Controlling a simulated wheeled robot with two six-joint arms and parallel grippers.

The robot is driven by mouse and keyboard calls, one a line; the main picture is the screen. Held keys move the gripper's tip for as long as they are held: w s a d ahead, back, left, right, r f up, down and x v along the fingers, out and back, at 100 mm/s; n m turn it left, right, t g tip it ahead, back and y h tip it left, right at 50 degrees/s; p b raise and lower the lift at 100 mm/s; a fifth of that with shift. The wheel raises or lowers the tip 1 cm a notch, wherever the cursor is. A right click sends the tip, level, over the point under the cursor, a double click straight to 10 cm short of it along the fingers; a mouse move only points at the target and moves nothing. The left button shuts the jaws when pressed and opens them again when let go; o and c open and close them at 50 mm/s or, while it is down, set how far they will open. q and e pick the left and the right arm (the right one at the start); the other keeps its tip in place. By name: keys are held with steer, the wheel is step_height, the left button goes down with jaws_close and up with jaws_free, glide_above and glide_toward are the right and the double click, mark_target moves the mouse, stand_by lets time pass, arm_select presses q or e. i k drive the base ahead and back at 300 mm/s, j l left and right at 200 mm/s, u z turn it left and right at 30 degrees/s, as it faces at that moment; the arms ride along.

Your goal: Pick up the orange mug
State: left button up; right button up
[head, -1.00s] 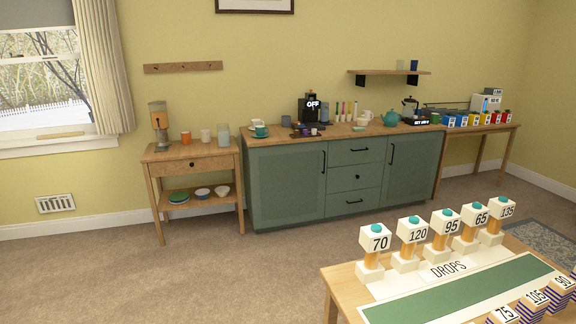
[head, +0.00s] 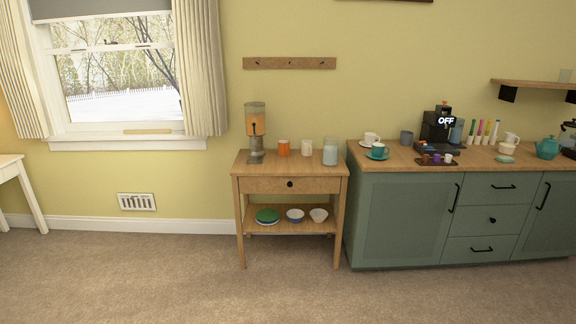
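The orange mug (head: 284,148) stands upright on top of the small wooden side table (head: 262,168) against the wall. It sits between a dispenser (head: 255,130) with orange contents on its left and a white mug (head: 307,147) on its right. Neither of my grippers shows in the head view.
A pale blue jar (head: 331,152) stands at the table top's right end, and bowls (head: 295,215) sit on its lower shelf. The green cabinet (head: 404,215) adjoins on the right, with a teal cup (head: 378,150) and a coffee machine (head: 438,128) on top. The carpet (head: 180,275) in front is clear.

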mark_target(283, 145)
steer(key=i+z, duration=0.1)
steer(key=i, duration=0.45)
steer(key=i+j+z, duration=0.15)
steer(key=i, duration=0.45)
steer(key=i+j+z, duration=0.1)
steer(key=i, duration=0.45)
steer(key=i+l, duration=0.15)
steer(key=i, duration=0.45)
steer(key=i+l+z, duration=0.1)
steer(key=i, duration=0.5)
steer(key=i+l, duration=0.15)
steer(key=i, duration=0.45)
steer(key=l+z, duration=0.05)
